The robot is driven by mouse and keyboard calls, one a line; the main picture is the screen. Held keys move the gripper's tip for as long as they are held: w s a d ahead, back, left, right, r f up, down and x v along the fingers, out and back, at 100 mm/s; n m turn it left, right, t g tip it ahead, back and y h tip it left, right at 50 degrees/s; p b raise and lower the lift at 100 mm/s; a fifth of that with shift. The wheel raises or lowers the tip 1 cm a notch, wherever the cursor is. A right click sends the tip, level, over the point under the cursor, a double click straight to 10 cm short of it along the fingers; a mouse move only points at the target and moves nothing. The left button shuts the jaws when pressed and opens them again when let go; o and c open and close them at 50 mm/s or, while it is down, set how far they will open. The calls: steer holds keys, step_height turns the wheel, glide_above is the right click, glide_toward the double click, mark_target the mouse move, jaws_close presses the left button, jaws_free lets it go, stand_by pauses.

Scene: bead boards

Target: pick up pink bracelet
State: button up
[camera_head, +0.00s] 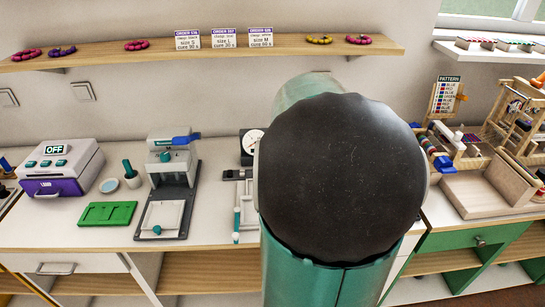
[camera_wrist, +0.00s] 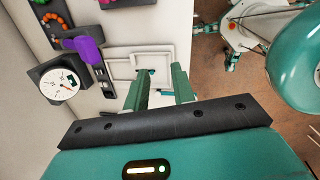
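Pink bracelets lie on the wooden wall shelf in the head view: a dark pink one (camera_head: 27,54) at the far left, a pink-red one (camera_head: 136,45) left of the cards, and a pink one with some orange (camera_head: 358,39) near the right end. I cannot tell which one the task means. My gripper (camera_wrist: 160,86) shows in the wrist view with its two green fingers apart and nothing seen between them. It points at the bench with a white tray (camera_wrist: 122,68). In the head view my arm hides the gripper.
The shelf (camera_head: 110,53) also holds a purple bracelet (camera_head: 62,51), a yellow-purple one (camera_head: 319,39) and order cards (camera_head: 224,38). A press (camera_head: 168,180), a green tray (camera_head: 107,214) and a purple-white machine (camera_head: 60,165) stand on the bench. A dial gauge (camera_wrist: 58,86) is left of my fingers.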

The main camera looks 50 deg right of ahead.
steer(key=s+d+t, duration=0.2)
steer(key=s+d, duration=0.6)
steer(key=d, duration=0.5)
steer(key=x, duration=1.4)
steer(key=shift+w, duration=0.15)
steer(key=shift+a, duration=0.1)
jaws_close()
